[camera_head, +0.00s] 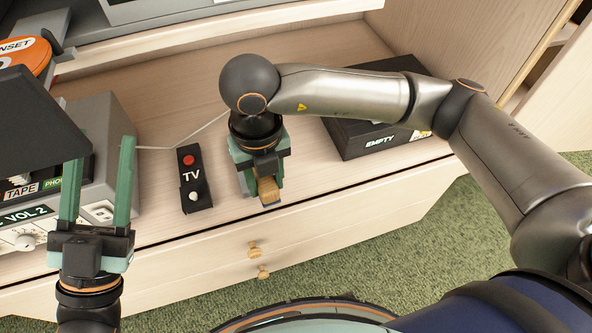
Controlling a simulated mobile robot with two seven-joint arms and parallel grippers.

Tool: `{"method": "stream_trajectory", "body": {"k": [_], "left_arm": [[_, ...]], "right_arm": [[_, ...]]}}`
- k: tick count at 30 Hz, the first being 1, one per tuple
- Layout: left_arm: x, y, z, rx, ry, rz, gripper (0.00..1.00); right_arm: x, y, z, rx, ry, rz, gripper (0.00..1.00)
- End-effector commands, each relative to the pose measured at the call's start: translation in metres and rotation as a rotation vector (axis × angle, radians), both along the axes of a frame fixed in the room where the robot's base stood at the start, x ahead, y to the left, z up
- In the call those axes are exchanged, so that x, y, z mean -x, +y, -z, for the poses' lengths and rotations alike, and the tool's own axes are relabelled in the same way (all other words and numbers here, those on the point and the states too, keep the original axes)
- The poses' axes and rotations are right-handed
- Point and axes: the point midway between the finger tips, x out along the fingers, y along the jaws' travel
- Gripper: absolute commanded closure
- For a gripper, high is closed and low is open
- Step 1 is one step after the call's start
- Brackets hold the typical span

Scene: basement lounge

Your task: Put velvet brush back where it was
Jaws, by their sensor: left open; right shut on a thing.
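The velvet brush (268,189) shows as a small wooden block at the front of the wooden cabinet top. My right gripper (262,180) is shut on it and points down, just right of the TV remote. Most of the brush is hidden by the gripper, and I cannot tell whether it touches the surface. My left gripper (101,150) is open and empty at the left, its fingers pointing up the picture in front of the grey device.
A grey device (100,110) with tapes fills the left. Bare cabinet top (180,80) lies behind.

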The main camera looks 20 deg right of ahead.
Motion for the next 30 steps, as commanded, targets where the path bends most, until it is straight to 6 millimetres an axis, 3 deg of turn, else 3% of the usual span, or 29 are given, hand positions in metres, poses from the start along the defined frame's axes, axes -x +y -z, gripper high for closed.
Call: {"method": "stream_trajectory", "body": {"k": [5, 10, 15, 19, 30], "left_arm": [[0.012, -0.002, -0.012, -0.001, -0.076, 0.016, 0.50], [0.029, -0.005, -0.025, -0.001, -0.180, 0.042, 0.50], [0.027, -0.005, -0.013, 0.008, -0.163, 0.050, 0.50], [0.027, -0.006, -0.004, 0.016, -0.155, 0.059, 0.50], [0.026, -0.006, 0.005, 0.027, -0.146, 0.068, 0.50]], "right_arm": [[-0.009, -0.006, 0.010, 0.000, 0.000, 0.060, 1.00], [-0.038, -0.034, 0.029, 0.001, 0.001, 0.063, 1.00], [-0.068, -0.062, 0.048, 0.002, 0.001, 0.061, 1.00], [-0.083, -0.075, 0.074, 0.001, 0.002, 0.057, 1.00], [-0.101, -0.091, 0.101, 0.000, 0.000, 0.053, 1.00]]}}
